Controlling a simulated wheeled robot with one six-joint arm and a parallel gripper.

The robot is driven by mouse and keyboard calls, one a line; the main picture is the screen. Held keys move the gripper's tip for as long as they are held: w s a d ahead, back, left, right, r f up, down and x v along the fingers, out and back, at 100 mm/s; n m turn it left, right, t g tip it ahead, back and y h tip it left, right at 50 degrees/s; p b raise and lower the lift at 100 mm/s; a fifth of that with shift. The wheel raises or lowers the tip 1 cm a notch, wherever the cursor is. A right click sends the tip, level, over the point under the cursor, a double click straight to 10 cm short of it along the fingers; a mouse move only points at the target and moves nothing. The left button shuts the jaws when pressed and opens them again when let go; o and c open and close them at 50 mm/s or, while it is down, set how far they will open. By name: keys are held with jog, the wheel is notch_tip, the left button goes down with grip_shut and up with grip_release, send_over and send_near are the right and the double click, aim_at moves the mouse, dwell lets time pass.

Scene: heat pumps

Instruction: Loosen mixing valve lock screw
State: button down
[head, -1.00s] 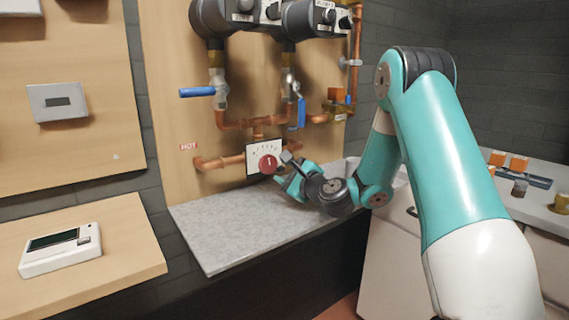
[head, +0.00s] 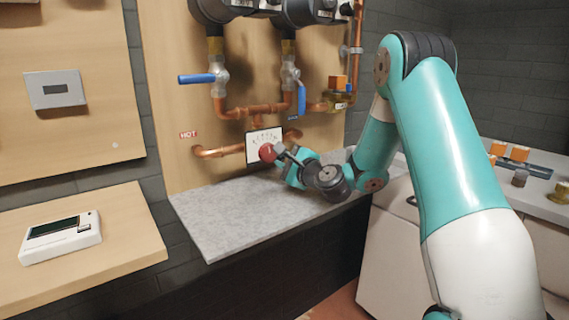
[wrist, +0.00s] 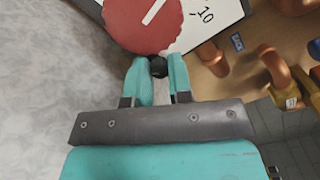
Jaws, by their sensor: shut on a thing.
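The mixing valve has a round red knob (head: 267,152) in front of a white scale plate (head: 256,137). In the wrist view the red knob (wrist: 147,22) shows a white pointer line, and the plate (wrist: 207,18) shows a "10". A small black lock screw (wrist: 157,66) sits at the knob's near edge. My gripper (wrist: 162,76) is shut on this screw, with one teal finger on each side. In the head view my gripper (head: 283,160) is just right of the knob; the screw is too small to make out there.
Copper pipes (head: 222,150) run beside and above the valve. Two blue-handled valves, one at left (head: 197,78) and one at right (head: 301,98), are above. A grey speckled counter (head: 225,220) lies below, mostly clear. A white device (head: 60,238) lies on the left shelf.

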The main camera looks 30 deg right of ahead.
jog(key=c, duration=1)
grip_release()
jog(key=shift+c, duration=0.2)
jog(key=shift+s, duration=0.15)
jog(key=shift+s+f+b, duration=0.1)
jog(key=shift+s+b, duration=0.2)
jog(key=s+b, duration=0.2)
jog(key=s, duration=0.1)
jog(key=s+b, duration=0.2)
jog(key=s, duration=0.2)
jog(key=s+b, duration=0.2)
jog(key=s, duration=0.2)
jog(key=shift+s+d+f, duration=0.15)
jog(key=shift+d+f, duration=0.05)
jog(key=shift+d, duration=0.05)
jog(key=shift+s+b, duration=0.3)
jog(key=shift+b, duration=0.45)
jog(key=s+b, duration=0.1)
jog(key=b, duration=0.1)
jog(key=s+b, duration=0.3)
jog(key=b, duration=0.1)
jog(key=shift+s+r+b, duration=0.3)
jog(key=shift+s, duration=0.05)
